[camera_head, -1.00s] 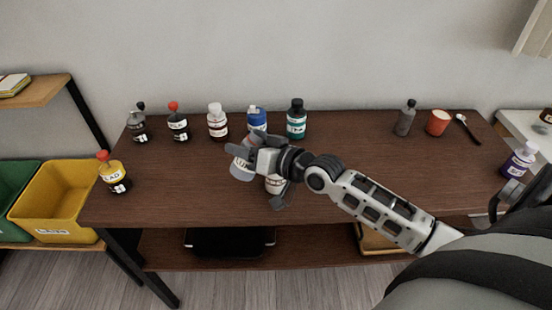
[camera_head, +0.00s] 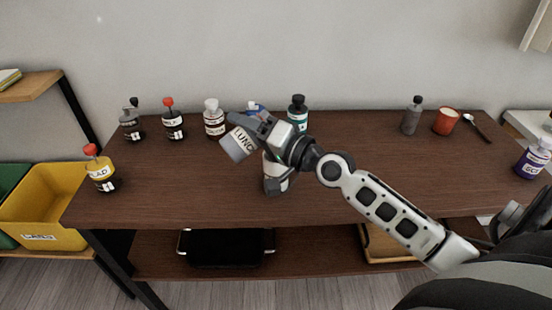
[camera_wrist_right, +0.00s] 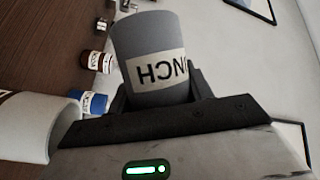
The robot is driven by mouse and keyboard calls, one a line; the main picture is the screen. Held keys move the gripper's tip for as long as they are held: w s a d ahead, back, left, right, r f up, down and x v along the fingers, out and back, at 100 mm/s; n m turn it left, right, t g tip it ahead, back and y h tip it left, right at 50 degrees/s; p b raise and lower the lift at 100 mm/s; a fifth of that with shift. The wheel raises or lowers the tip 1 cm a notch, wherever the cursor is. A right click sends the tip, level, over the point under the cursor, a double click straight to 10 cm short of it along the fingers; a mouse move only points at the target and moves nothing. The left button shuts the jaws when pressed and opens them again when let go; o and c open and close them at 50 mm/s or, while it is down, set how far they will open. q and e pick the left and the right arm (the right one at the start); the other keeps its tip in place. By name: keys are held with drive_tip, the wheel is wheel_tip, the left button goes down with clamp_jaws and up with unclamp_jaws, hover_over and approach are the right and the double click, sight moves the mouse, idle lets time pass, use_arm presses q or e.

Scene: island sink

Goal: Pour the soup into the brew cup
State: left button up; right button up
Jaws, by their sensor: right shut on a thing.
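A grey cylindrical container with a white label reading "LUNCH" (camera_head: 238,145) is held in my right gripper (camera_head: 254,143), above the table and tilted. It also stands between the fingers in the right wrist view (camera_wrist_right: 153,55); its contents are hidden. A white open-looking vessel shows at the left of the wrist view (camera_wrist_right: 28,125). My left gripper is out of view.
Several labelled bottles line the back of the dark wooden table (camera_head: 170,200): brown (camera_head: 214,120), blue (camera_head: 254,107) and teal (camera_head: 298,112) ones among them. A grey bottle (camera_head: 411,118), red cup (camera_head: 446,121) and spoon (camera_head: 478,128) are back right.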

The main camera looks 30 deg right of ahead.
drive_tip(key=shift+f+m+b, duration=0.3)
drive_tip(key=shift+m+b, duration=0.4)
drive_tip(key=shift+b, duration=0.15)
drive_tip(key=shift+d+r+m+t+b, duration=0.15)
drive_tip(key=shift+r+m+t+b, duration=0.35)
drive_tip(key=shift+m, duration=0.4)
drive_tip(key=shift+d+r+m+t+b, duration=0.15)
drive_tip(key=shift+r+m+t+b, duration=0.2)
drive_tip(key=shift+m+t, duration=0.4)
idle(2.0)
drive_tip(key=shift+d+r+m+t+h+b, duration=0.2)
drive_tip(key=shift+r+m+t+b, duration=0.1)
drive_tip(key=shift+m, duration=0.55)
drive_tip(key=shift+d+r+m+t+h+b, duration=0.15)
drive_tip(key=shift+m+h+b, duration=0.1)
drive_tip(key=shift+m, duration=0.55)
idle(0.7)
